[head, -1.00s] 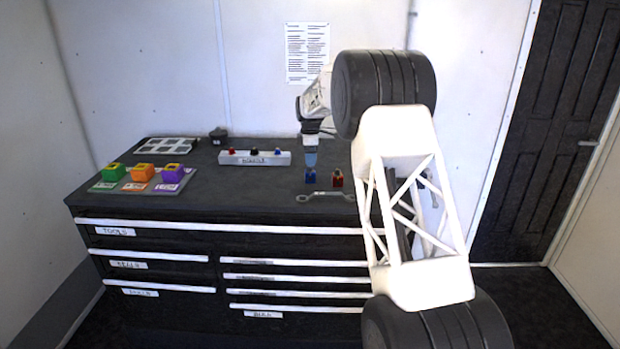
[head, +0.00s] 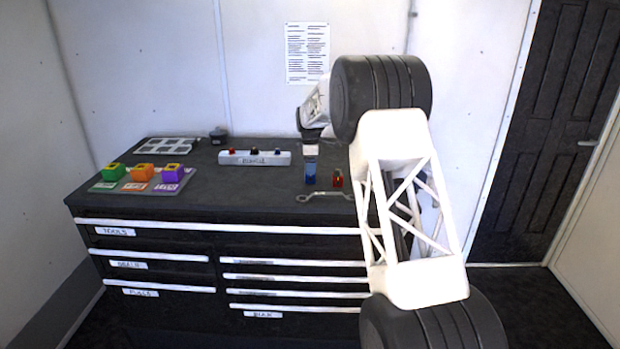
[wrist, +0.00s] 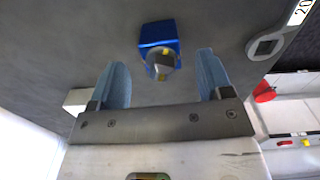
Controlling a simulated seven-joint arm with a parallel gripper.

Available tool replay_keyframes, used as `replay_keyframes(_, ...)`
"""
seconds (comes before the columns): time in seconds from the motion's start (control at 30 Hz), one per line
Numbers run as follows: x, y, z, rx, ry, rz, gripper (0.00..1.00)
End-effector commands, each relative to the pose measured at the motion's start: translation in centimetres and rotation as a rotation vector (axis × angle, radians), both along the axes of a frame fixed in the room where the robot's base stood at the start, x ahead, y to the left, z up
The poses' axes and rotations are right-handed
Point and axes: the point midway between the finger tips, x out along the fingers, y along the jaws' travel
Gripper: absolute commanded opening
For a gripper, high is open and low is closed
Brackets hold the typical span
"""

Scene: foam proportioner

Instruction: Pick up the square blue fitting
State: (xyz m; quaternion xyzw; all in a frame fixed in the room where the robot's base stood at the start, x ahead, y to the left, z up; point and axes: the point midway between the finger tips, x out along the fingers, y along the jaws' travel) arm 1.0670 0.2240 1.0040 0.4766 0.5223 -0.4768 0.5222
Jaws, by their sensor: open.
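The square blue fitting (wrist: 158,36) stands on the dark bench top, with a round metallic part and yellow marks on the side facing the wrist camera. In the head view the blue fitting (head: 310,181) shows just under my gripper (head: 310,166). In the wrist view my gripper (wrist: 162,82) is open and empty, with its two blue fingers spread wide. The fitting lies beyond the fingertips in that picture, between their lines. I cannot tell the exact height gap.
A red fitting (head: 337,179) stands close to the right of the blue one. A wrench (head: 322,196) lies in front of both. A grey block with coloured knobs (head: 255,158) is behind left. Green, orange and purple blocks sit on a tray (head: 188,181) at far left.

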Motion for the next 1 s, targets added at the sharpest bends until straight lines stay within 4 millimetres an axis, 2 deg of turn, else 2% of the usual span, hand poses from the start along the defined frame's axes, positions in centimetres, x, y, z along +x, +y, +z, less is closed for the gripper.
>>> replay_keyframes(0.2, -0.2, 0.0, -2.6, 0.0, 0.002, 0.0, 0.72)
replay_keyframes(0.4, -0.1, 0.0, -4.0, 0.0, 0.0, 0.0, 0.72)
replay_keyframes(0.97, -0.1, 0.0, -4.1, 0.0, 0.0, 0.0, 0.72)
replay_keyframes(1.0, -0.1, 0.0, -4.1, 0.0, 0.0, 0.0, 0.69)
